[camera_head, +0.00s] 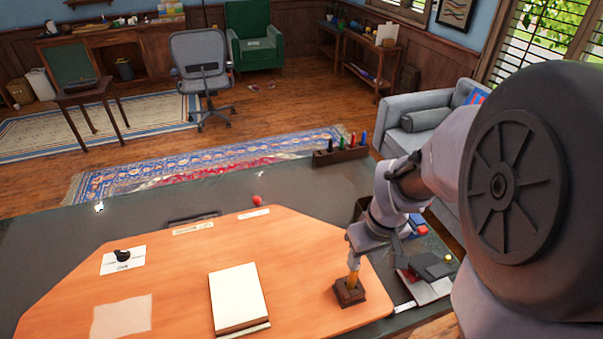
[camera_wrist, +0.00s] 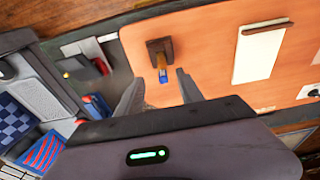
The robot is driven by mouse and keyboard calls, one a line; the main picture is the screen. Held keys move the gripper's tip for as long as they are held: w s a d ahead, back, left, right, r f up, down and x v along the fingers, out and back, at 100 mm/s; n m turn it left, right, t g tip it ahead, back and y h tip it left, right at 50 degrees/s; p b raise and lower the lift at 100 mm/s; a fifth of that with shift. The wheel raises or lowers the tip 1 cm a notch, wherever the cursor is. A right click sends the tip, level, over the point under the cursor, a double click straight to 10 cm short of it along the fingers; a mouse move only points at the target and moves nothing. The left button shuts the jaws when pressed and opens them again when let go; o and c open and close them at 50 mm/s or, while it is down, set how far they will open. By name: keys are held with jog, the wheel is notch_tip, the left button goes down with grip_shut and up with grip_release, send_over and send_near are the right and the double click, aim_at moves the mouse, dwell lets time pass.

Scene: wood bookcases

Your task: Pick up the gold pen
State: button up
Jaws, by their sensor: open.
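The gold pen (camera_head: 354,276) stands in a small dark brown holder (camera_head: 349,294) on the orange desk pad, near the pad's right end. In the wrist view the pen (camera_wrist: 161,63) rises from the holder (camera_wrist: 154,46) and has a blue end facing the camera. My gripper (camera_head: 354,253) is above the holder, at the pen's upper end. In the wrist view my gripper's (camera_wrist: 159,76) two fingers are apart, with the pen's blue end in the gap between them. I cannot tell whether either finger touches the pen.
A white notebook (camera_head: 238,297) lies left of the holder. Dark and grey items (camera_head: 430,268) crowd the desk's right edge. A small red ball (camera_head: 257,200) and a rack of markers (camera_head: 340,155) are farther back. The orange pad (camera_head: 300,256) is bare between notebook and holder.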

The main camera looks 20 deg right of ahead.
aim_at(352, 274)
jog(key=f+b, duration=0.1)
jog(key=f, duration=0.2)
jog(key=w+f, duration=0.1)
jog(key=f, duration=0.2)
jog(key=shift+w+d+b, duration=0.1)
jog(key=shift+d+b, duration=0.05)
jog(key=shift+b, duration=0.2)
jog(key=f, duration=0.1)
jog(key=w+f+b, duration=0.1)
jog(key=f, duration=0.1)
jog(key=f+b, duration=0.1)
jog(key=f, duration=0.1)
jog(key=shift+w+a+f, duration=0.15)
jog(key=shift+w+a, duration=0.2)
jog(key=shift+c, duration=0.4)
grip_shut()
